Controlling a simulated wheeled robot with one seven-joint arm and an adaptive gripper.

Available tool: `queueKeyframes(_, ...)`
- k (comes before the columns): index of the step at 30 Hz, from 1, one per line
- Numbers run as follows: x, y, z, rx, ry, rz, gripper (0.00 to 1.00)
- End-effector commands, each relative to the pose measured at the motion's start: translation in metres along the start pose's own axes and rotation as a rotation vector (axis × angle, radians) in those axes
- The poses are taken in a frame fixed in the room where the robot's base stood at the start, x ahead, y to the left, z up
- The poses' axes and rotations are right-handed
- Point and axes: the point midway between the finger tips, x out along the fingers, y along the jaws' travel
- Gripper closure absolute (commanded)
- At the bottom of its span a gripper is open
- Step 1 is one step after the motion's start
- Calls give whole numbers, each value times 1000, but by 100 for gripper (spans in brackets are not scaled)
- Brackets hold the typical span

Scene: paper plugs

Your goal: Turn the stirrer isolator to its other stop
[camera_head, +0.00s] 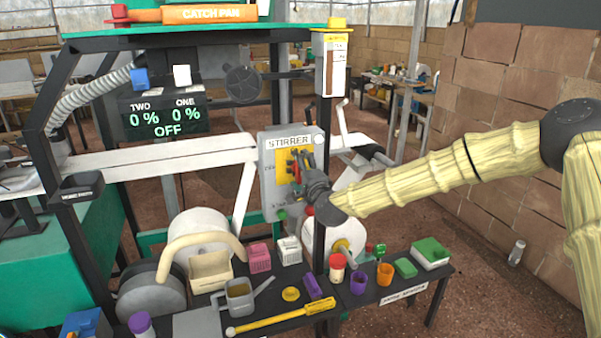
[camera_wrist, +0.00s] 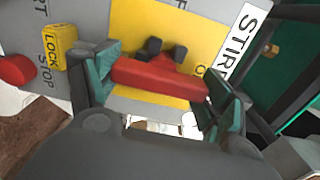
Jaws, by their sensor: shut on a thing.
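The stirrer box (camera_head: 268,193) is a grey panel labelled STIRRER, with a yellow plate (camera_head: 281,167) on its front. In the wrist view the isolator's red handle (camera_wrist: 160,80) lies across the yellow plate (camera_wrist: 140,30), nearly level in that picture. My gripper (camera_wrist: 155,85) has a teal-padded finger at each end of the red handle and is shut on it. In the head view my gripper (camera_head: 305,172) reaches the box from the right and covers most of the handle. The handle's pivot is partly hidden.
In the wrist view a yellow LOCK block (camera_wrist: 60,47) and a red STOP button (camera_wrist: 17,70) sit left of my gripper. A dark post stands beside the box. Below, a black bench (camera_head: 300,312) holds cups, boxes and a yellow tool (camera_head: 285,318).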

Motion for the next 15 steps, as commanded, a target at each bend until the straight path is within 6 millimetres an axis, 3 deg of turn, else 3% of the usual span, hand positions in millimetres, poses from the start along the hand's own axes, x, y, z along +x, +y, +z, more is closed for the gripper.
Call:
queueKeyframes(9, 0, 0, -1, 2, 2, 0, 44)
queueKeyframes(10, 0, 0, -1, 2, 2, 0, 15)
queueKeyframes(12, 0, 0, -1, 2, 2, 0, 2)
queueKeyframes(15, 0, 0, -1, 2, 1, 0, 0)
